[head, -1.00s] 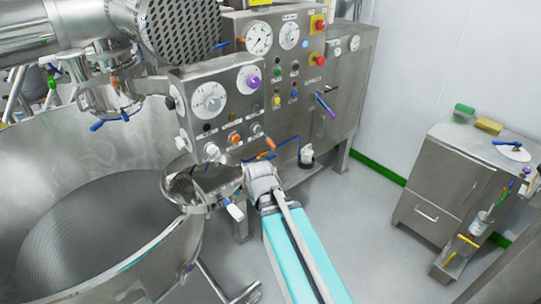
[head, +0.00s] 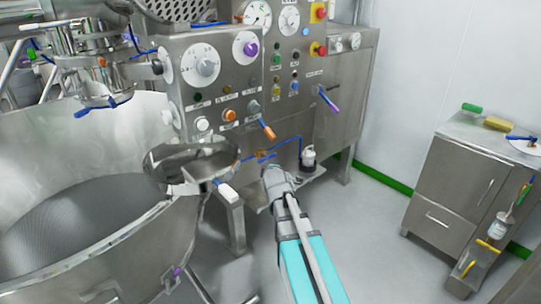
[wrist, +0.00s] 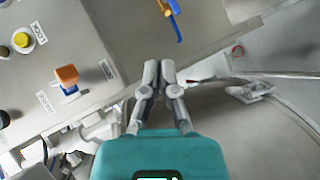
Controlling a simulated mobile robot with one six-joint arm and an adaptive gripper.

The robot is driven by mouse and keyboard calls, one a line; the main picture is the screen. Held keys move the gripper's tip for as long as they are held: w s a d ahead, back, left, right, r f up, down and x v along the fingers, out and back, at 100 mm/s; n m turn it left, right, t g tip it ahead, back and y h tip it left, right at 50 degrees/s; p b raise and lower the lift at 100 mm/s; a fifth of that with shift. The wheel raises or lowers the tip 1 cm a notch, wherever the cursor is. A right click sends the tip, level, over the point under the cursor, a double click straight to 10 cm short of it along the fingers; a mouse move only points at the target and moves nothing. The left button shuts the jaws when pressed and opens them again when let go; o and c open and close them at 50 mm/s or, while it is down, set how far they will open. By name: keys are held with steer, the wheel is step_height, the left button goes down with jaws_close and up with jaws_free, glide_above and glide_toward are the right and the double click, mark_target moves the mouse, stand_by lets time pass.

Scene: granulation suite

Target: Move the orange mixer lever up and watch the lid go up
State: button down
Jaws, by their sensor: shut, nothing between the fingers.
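The orange lever (head: 267,129) sticks out from the right side of the steel control panel in the head view, its orange end tilted down. In the wrist view an orange piece with blue at its base (wrist: 67,74) stands on the panel to the left of my gripper; I cannot tell whether it is the same lever. My gripper (head: 269,168) is shut and empty, below the lever and apart from it. Its closed fingers (wrist: 159,72) show in the wrist view. The mixer bowl (head: 150,258) is at the left, its interior visible. I cannot clearly identify its lid.
A small round steel dish (head: 190,163) stands left of my gripper, close to the arm. A steel cabinet (head: 455,180) stands at the right, with clear floor between.

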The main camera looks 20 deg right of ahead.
steer(key=w+d+f+n+t+y+b, duration=0.1)
steer(key=d+f+n+t+y+b, duration=0.1)
steer(key=n+t+y+b, duration=0.4)
steer(key=w+d+f+n+t+y+b, duration=0.1)
steer(key=n+t+y+b, duration=0.4)
steer(key=n+b, duration=1.2)
steer(key=d+f+n+y, duration=0.1)
steer(key=n+y, duration=0.1)
steer(key=n, duration=0.3)
steer(key=shift+w+d+f+t, duration=0.2)
steer(key=shift+w+d+t, duration=0.05)
steer(key=shift+w+t, duration=0.15)
steer(key=shift+w+r, duration=0.1)
steer(key=shift+r, duration=0.05)
steer(key=p, duration=1.1)
glide_toward(262, 124)
steer(key=shift+w+a+r, duration=0.1)
steer(key=shift+w, duration=0.7)
steer(key=shift+w+a+r, duration=0.1)
steer(key=shift+w+a, duration=0.05)
steer(key=shift+w, duration=0.65)
